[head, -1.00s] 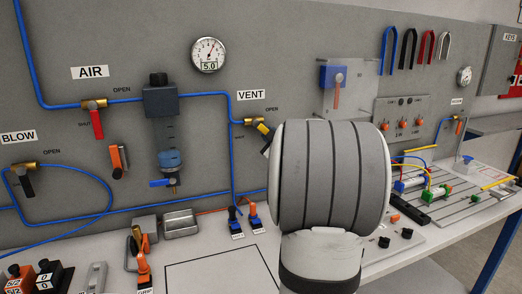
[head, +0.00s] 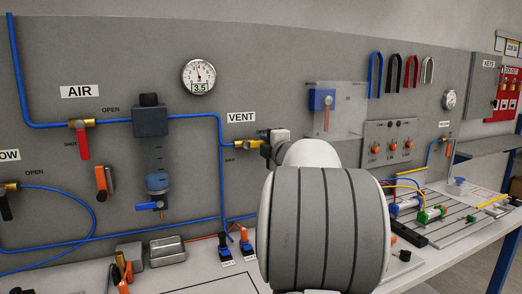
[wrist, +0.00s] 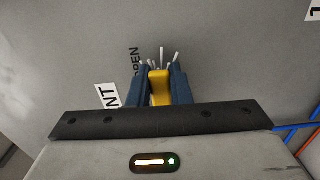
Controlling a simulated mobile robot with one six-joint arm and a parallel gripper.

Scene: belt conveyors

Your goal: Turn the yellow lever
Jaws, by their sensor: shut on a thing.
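The yellow lever (wrist: 159,88) shows in the wrist view between the two blue fingers of my gripper (wrist: 160,76), which is shut on it. In the head view my gripper (head: 267,148) is at the right end of the brass VENT valve (head: 246,144), below the VENT label (head: 241,117). My own arm hides most of the gripper there, and the lever cannot be made out in that view. The lever's exact angle is hard to tell. The pressure gauge (head: 198,77) reads 3.5.
The AIR valve with its red lever (head: 83,145) and the filter unit (head: 151,121) are to the left on the grey panel. Blue tubing runs close by the VENT valve. A clear plate with a blue block (head: 321,100) is to the right. The bench below holds connectors and cylinders.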

